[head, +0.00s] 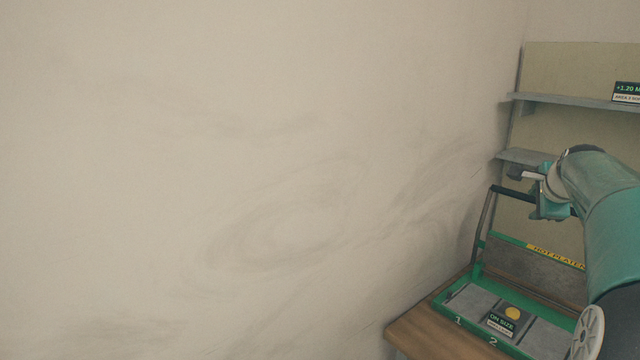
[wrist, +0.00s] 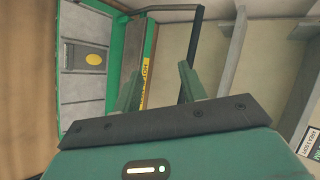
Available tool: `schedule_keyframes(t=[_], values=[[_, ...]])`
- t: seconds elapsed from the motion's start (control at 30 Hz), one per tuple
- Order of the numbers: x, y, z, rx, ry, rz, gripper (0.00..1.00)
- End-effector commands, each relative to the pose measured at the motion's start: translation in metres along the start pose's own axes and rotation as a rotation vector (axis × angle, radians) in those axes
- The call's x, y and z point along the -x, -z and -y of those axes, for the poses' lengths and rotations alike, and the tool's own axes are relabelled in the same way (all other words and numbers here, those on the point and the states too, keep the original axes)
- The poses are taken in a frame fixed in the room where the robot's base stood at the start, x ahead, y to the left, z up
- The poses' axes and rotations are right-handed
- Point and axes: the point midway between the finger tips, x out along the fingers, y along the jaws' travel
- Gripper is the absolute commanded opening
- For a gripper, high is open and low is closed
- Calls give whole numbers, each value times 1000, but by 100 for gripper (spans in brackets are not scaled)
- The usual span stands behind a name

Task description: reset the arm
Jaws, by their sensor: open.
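My gripper (head: 527,182) shows at the right of the head view, at the end of my teal arm. It hangs in the air above the back part of a green-framed press and near its dark handle bar (head: 483,222). In the wrist view my gripper (wrist: 158,86) has its two green fingers apart with nothing between them. The press (wrist: 112,48) lies beyond the fingers at the left, seen turned sideways. I cannot tell the exact gap between the fingers and the handle bar (wrist: 195,50).
The press has numbered grey bays (head: 470,300), a yellow button (head: 513,313) and a "HOT PLATEN" label (head: 555,257). It stands on a wooden table (head: 420,330). Grey shelves (head: 570,100) are behind at the right. A bare wall (head: 250,150) fills the left.

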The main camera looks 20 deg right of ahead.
Motion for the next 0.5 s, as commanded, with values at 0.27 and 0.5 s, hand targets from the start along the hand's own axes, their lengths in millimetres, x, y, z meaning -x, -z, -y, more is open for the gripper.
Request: schedule_keyframes(t=[0.27, 0.5], values=[[62, -178, -69, 573, -102, 139, 41], [133, -268, -166, 1061, -129, 278, 41]])
